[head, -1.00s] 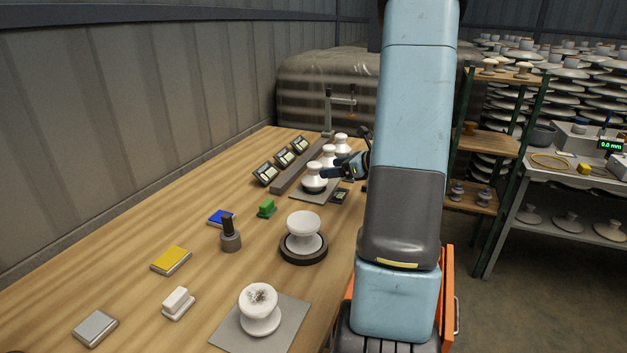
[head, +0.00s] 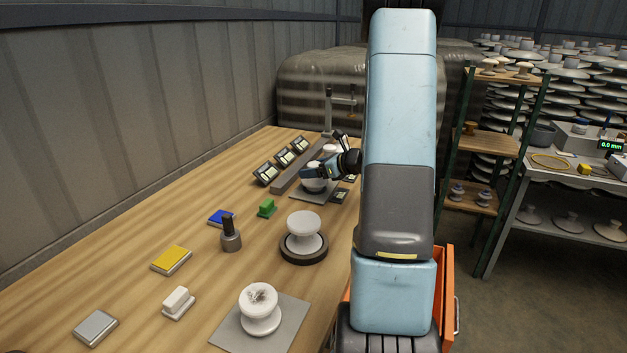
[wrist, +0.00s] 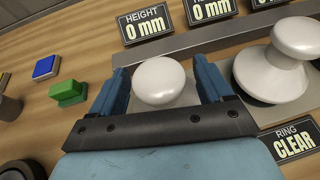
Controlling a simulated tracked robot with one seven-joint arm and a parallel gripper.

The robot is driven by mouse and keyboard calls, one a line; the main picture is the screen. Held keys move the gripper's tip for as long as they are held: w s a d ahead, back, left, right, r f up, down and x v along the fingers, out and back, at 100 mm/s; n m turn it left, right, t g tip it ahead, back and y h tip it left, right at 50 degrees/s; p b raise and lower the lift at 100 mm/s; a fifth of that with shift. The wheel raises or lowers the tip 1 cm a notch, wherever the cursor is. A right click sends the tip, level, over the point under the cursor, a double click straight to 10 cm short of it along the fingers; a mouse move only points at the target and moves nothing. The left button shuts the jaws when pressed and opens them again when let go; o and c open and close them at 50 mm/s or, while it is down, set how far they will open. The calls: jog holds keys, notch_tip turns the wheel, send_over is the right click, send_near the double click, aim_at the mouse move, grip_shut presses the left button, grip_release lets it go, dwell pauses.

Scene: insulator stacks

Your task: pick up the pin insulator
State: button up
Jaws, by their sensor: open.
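White pin insulators stand in a row on a grey plate near the far part of the bench. The nearest one (wrist: 162,84) shows its round white top between my gripper's fingers in the wrist view; in the head view my gripper partly covers it (head: 314,186). My gripper (wrist: 161,70) is open, with one blue finger on each side of that top. I cannot tell whether the fingers touch it. In the head view my gripper (head: 312,172) sits at this insulator. A second insulator (wrist: 285,62) stands to the right in the wrist view.
A white insulator (head: 304,228) stands on a dark round base, and one with a dark-marked top (head: 260,297) stands on a grey mat. Height displays (wrist: 145,24) and a ring display (wrist: 294,141) flank the row. A green block (head: 266,208) lies left.

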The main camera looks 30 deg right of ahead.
jog(key=shift+c, duration=0.2)
grip_shut()
dwell(0.5)
